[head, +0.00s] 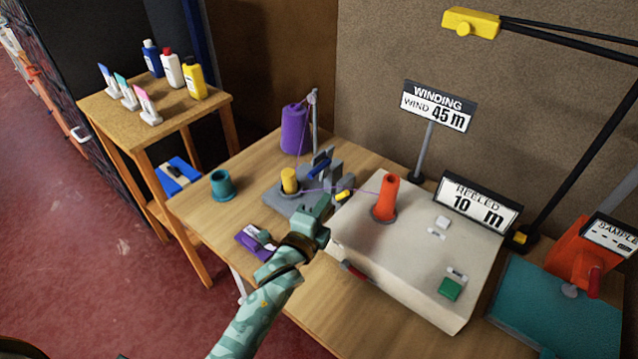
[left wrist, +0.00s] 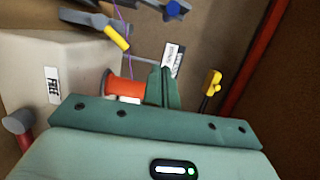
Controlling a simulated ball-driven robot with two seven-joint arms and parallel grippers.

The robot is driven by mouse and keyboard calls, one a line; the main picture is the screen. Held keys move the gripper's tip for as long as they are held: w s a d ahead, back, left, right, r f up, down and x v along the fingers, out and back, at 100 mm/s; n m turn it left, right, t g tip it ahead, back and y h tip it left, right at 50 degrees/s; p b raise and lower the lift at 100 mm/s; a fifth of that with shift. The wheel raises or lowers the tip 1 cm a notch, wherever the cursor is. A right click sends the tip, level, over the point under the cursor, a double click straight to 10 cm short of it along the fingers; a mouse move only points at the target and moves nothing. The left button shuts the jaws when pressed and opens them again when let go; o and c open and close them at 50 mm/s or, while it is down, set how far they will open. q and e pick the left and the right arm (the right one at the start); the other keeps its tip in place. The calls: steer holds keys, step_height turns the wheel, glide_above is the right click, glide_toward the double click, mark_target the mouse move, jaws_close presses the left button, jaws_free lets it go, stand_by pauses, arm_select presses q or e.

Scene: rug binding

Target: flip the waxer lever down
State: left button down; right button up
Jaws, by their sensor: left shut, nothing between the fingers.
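A grey device (head: 282,197) stands on the wooden table, with a yellow cylinder (head: 289,181) on its left part. It carries a blue piece (head: 321,161) and a yellow-tipped lever (head: 343,195); no label shows which part is the waxer lever. In the left wrist view the yellow tip (left wrist: 116,37) sits on a grey arm, up and left of the fingers, and looks tilted. My left gripper (head: 323,207) is shut and empty, just in front of the device beside the yellow tip; contact cannot be told. It also shows in the left wrist view (left wrist: 162,88). My right gripper is out of view.
A pale winder box (head: 400,254) with an orange cone (head: 385,197) stands right of my gripper. Purple thread runs from a purple spool (head: 294,129) past the device to the cone. A teal cup (head: 221,184) and a purple item (head: 254,241) stand left.

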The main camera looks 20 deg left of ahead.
mark_target(318, 173)
arm_select(q)
steer(key=w+a, duration=0.3)
steer(key=w, duration=0.3)
steer(key=shift+w+b, duration=0.3)
steer(key=shift+b, duration=0.15)
steer(key=shift+a, duration=0.15)
